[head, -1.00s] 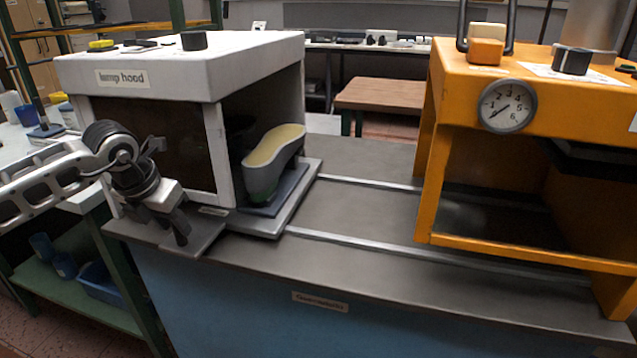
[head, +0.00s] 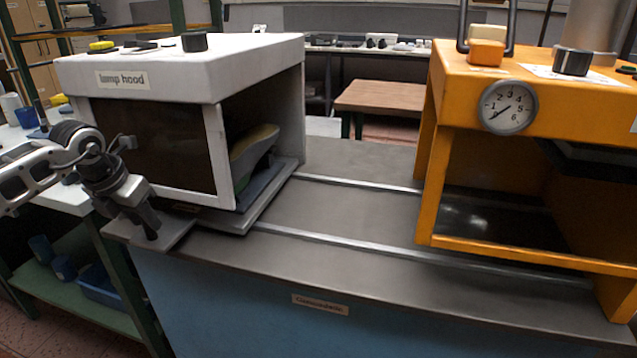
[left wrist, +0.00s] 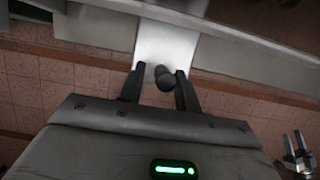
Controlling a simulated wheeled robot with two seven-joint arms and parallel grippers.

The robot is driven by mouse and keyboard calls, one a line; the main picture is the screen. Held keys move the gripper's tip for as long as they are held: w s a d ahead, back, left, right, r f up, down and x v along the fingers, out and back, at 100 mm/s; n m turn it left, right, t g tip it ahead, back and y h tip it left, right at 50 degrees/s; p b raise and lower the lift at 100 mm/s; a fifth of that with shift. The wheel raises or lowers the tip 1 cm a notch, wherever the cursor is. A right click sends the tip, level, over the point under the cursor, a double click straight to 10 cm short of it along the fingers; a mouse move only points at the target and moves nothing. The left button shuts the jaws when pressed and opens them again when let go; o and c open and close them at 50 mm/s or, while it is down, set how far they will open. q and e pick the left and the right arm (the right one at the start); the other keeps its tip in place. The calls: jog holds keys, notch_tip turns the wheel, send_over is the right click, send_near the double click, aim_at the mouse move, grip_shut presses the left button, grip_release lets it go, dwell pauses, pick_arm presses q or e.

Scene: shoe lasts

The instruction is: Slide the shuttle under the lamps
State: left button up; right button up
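The white lamp hood (head: 180,70) stands at the left of the bench. The grey shuttle (head: 268,198) lies on the rails, partly inside the hood, with its right end sticking out of the open side. The shoe last (head: 262,142), grey with a yellowish top, sits on it, partly hidden behind the hood's front corner post. My left gripper (head: 150,228) is at the shuttle's front tab. In the left wrist view its parted fingers (left wrist: 160,75) straddle a dark knob (left wrist: 166,80), with a gap on the left. My right gripper (left wrist: 295,147) appears small there, its fingers apart.
An orange machine (head: 520,80) with a dial stands over the right part of the bench. Two metal rails (head: 355,247) run between it and the hood, and the bench top there is clear. A green-framed shelf (head: 95,310) with blue containers is at lower left.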

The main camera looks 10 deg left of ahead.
pick_arm(q)
jog(key=shift+d, duration=0.15)
jog(key=shift+d, duration=0.1)
jog(key=shift+r, duration=0.2)
jog(key=p+v, duration=0.5)
jog(key=v, duration=0.2)
jog(key=shift+s+r, duration=0.2)
jog(key=shift+r, duration=0.1)
dwell(1.1)
